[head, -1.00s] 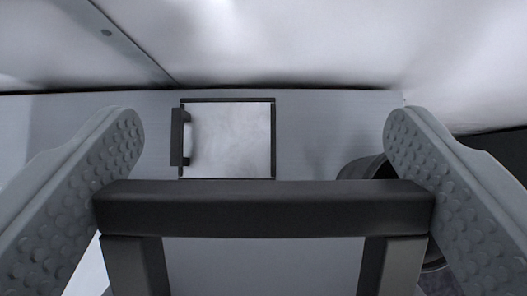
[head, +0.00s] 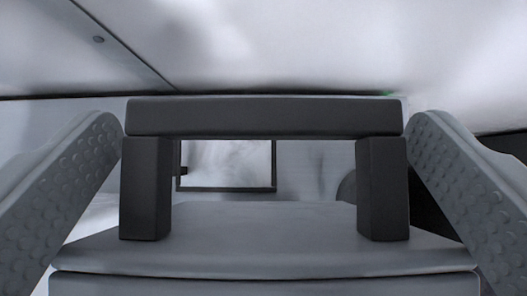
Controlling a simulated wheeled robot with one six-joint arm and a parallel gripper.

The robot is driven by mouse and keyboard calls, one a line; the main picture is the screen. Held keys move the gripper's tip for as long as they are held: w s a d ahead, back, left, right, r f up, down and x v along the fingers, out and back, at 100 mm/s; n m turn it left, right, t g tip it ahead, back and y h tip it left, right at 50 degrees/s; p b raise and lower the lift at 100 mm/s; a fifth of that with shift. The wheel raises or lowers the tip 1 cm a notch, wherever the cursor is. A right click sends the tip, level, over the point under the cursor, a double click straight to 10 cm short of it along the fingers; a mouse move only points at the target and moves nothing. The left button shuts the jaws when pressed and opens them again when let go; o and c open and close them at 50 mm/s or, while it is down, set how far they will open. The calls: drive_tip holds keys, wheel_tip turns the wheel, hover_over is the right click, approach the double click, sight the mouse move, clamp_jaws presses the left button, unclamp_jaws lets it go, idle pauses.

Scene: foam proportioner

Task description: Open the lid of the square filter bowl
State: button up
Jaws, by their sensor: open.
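A dark grey bar handle (head: 264,117) on two square posts stands in the middle of the head view. Its posts rise from a flat grey lid (head: 262,235), whose near edge runs across the bottom of the picture. I take this as the lid of the square filter bowl; the bowl's body is not clearly visible. My gripper (head: 265,135) is open, with one ridged finger beyond each end of the bar. The fingertips are close to the bar's ends, and I cannot tell whether they touch. The lid's hinge and far edge are not clear.
Behind the handle is a pale square panel (head: 226,163) in a dark frame, partly hidden by the bar and left post. A dark round object (head: 347,190) shows beside the right post. A whitish wall (head: 290,45) fills the top.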

drive_tip(key=v, duration=1.7)
drive_tip(key=shift+s, duration=0.15)
